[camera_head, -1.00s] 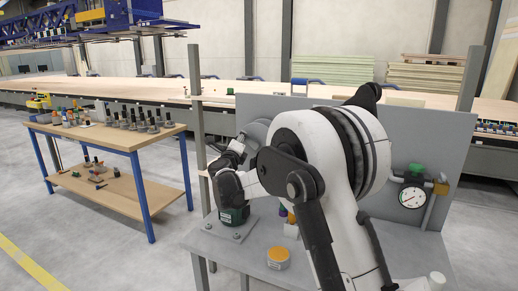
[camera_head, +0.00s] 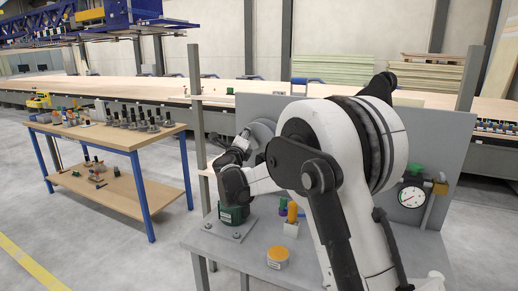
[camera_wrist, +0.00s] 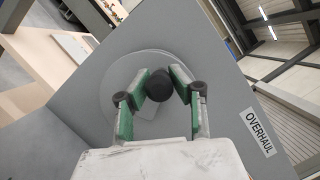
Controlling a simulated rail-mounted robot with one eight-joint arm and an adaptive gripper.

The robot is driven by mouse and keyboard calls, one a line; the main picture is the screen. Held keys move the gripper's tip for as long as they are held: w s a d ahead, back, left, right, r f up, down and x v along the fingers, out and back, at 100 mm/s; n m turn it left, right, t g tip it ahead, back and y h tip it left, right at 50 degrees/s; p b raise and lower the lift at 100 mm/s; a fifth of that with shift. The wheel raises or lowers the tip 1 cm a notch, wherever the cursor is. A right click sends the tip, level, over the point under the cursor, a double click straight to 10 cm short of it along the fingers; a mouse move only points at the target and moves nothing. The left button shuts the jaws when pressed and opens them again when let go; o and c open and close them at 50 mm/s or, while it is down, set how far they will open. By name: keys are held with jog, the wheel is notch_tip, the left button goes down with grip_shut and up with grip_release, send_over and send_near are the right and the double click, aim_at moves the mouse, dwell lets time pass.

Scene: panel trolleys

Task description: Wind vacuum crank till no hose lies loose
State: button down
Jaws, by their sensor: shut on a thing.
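A grey disc, apparently the crank's reel (camera_head: 262,130), stands against the upright grey panel, partly hidden behind my arm. It also shows in the wrist view (camera_wrist: 128,76). A black round knob (camera_wrist: 160,84) sits in front of the disc. My gripper (camera_wrist: 160,86) is shut on this knob, with a green-padded finger on each side. In the head view my gripper (camera_head: 246,139) is small and reaches the disc from the left. I can make out no hose for certain in either view.
The grey bench carries a green unit (camera_head: 233,215) on a bolted plate, an orange-topped tub (camera_head: 278,257) and an orange handle (camera_head: 292,213). A pressure gauge (camera_head: 411,197) is at right. A wooden table (camera_head: 100,133) with several tools stands left. An OVERHAUL label (camera_wrist: 259,132) marks the panel.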

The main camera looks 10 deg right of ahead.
jog(key=shift+s+d, duration=0.1)
jog(key=shift+d, duration=0.1)
jog(key=shift+s+d+r, duration=0.15)
jog(key=shift+s+d, duration=0.1)
jog(key=shift+d, duration=0.2)
jog(key=shift+s+d+r, duration=0.1)
jog(key=shift+s+d, duration=0.2)
jog(key=shift+d, duration=0.1)
jog(key=shift+s+d, duration=0.1)
jog(key=shift+s+d+b, duration=0.25)
jog(key=shift+d+b, duration=0.05)
jog(key=shift+d, duration=0.05)
jog(key=shift+s+d+f, duration=0.25)
jog(key=shift+s+d, duration=0.05)
jog(key=shift+d, duration=0.2)
